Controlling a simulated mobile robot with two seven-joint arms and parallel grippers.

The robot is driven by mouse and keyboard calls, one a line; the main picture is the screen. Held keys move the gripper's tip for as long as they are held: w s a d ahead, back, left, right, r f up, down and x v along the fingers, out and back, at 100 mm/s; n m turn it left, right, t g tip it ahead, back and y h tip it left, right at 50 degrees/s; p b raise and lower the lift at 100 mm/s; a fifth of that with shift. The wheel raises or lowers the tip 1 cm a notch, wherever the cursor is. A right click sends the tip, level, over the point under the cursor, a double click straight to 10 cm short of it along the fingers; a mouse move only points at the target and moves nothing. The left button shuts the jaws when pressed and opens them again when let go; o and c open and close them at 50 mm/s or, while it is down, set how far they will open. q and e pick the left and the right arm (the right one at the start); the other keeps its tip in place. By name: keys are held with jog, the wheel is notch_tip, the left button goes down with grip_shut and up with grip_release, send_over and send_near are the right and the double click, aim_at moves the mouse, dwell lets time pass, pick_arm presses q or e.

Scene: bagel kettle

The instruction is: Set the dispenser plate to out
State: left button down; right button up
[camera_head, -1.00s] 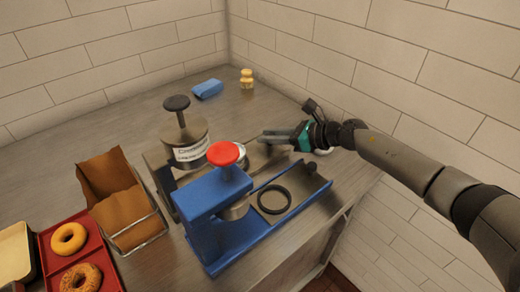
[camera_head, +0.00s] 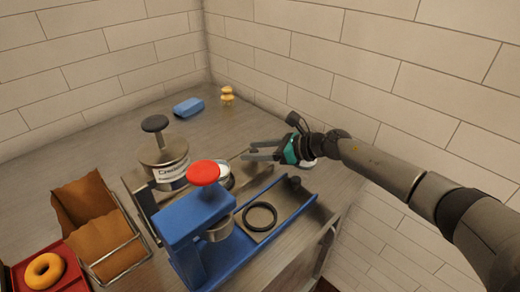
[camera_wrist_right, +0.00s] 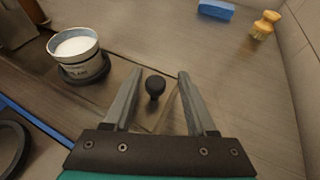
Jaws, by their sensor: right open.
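A steel dispenser (camera_head: 160,152) with a black knob on top and a white label stands behind a blue dispenser (camera_head: 195,215) with a red knob. A cup of white content (camera_head: 224,172) sits beside the steel dispenser; in the wrist view the cup (camera_wrist_right: 78,55) rests in a black ring on a flat plate (camera_wrist_right: 118,78). The plate's black handle knob (camera_wrist_right: 155,86) stands between my right fingers, apparently untouched. My right gripper (camera_head: 247,151) is open and low over that plate's right end; it also shows in the wrist view (camera_wrist_right: 160,73). My left gripper is not in view.
The blue dispenser's plate (camera_head: 280,206) carries an empty black ring (camera_head: 260,216) and a black knob (camera_head: 295,181). A blue sponge (camera_head: 188,107) and a small yellow-brown brush (camera_head: 227,96) lie behind. A brown-lined basket (camera_head: 140,254) and a red tray (camera_head: 75,283) with a bagel are left.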

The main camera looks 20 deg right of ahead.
jog(key=v, duration=1.3)
jog(key=shift+s, duration=0.15)
jog(key=shift+v, duration=1.05)
jog(key=shift+r, duration=0.15)
